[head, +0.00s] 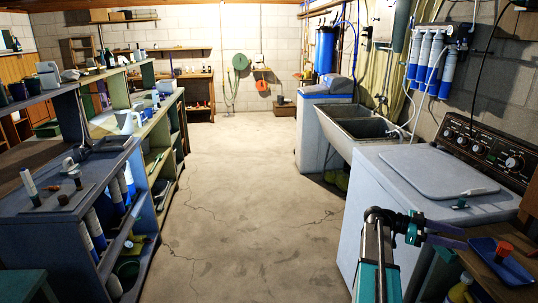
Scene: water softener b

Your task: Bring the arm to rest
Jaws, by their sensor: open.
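My arm (376,262) rises at the bottom right of the head view, in front of the washing machine. It bends at a dark joint near the machine's front edge. My gripper (452,235) points right, with its purple fingers open. I see nothing held between them. The gripper shows just left of and above a blue tray (522,279) holding a red-capped item (503,250). I cannot tell its exact height above the surfaces there.
The washing machine (400,210) carries a pale tool (480,191) and a small green item (460,203). A grey sink (350,122) stands behind it. A yellow bottle (459,288) is at lower right. A shelved bench (70,180) lines the left. The concrete floor (245,180) between is clear.

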